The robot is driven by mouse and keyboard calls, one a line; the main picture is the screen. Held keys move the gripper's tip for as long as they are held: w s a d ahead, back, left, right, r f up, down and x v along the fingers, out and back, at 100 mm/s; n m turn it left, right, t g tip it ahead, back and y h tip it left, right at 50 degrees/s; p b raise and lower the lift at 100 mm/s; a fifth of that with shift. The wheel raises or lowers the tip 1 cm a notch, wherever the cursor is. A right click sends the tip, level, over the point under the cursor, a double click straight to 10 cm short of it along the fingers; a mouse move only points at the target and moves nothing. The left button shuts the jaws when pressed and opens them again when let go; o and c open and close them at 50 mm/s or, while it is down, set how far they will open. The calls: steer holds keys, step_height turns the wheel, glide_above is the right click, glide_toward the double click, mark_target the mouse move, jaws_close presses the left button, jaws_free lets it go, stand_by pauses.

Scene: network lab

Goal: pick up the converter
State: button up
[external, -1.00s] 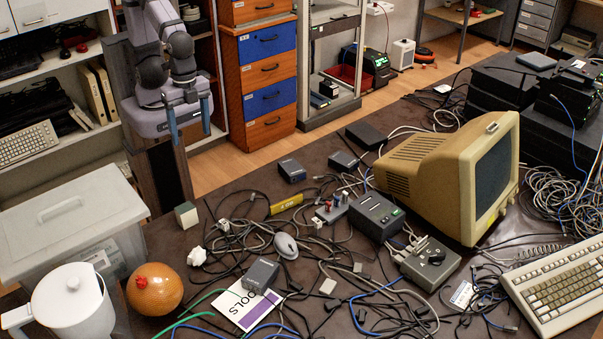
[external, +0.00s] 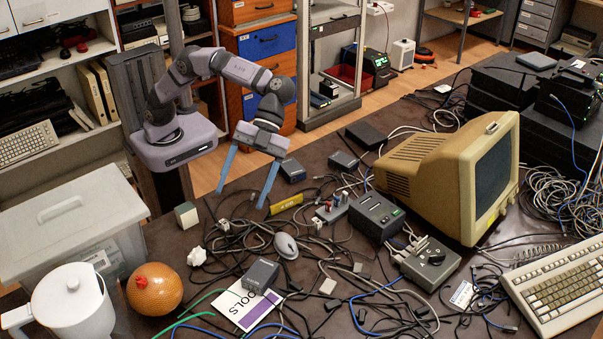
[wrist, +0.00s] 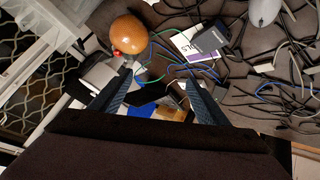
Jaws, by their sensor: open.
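Several small dark boxes lie on the table, and I cannot tell for certain which one is the converter. One grey box (external: 261,275) rests on a white-and-purple card and also shows in the wrist view (wrist: 210,38). Another box (external: 292,170) lies near the table's back edge, with a similar one (external: 343,161) to its right. A larger dark box (external: 376,216) stands beside the monitor. My gripper (external: 246,186) is open and empty, its blue fingers spread and pointing down above the back-left part of the table. The fingers (wrist: 157,98) also show apart in the wrist view.
Tangled cables (external: 330,255) cover the middle. A mouse (external: 286,246), a yellow label block (external: 286,204) and a grey switch box (external: 430,262) lie among them. A beige monitor (external: 450,175) stands at right. An orange ball (external: 154,289) and white jug (external: 72,305) stand front left.

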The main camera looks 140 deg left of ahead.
mark_target(261, 272)
steer(key=shift+w+a+f+m+t+h+b, duration=0.7)
steer(key=shift+w+a+m+h+b, duration=1.15)
steer(key=shift+w+m+b, duration=1.1)
steer(key=shift+m, duration=0.25)
steer(key=f, duration=0.8)
steer(key=f+p, duration=0.1)
steer(key=f, duration=0.7)
steer(key=shift+s+d+f, duration=0.1)
steer(key=shift+d+f, duration=0.1)
steer(key=shift+f, duration=0.05)
steer(key=shift+w+p+x, duration=0.2)
steer(key=shift+p+x, duration=0.55)
steer(key=shift+x, duration=2.9)
steer(key=c, duration=1.3)
steer(key=shift+r, duration=0.15)
steer(key=shift+c, duration=0.6)
steer(key=shift+r, duration=0.1)
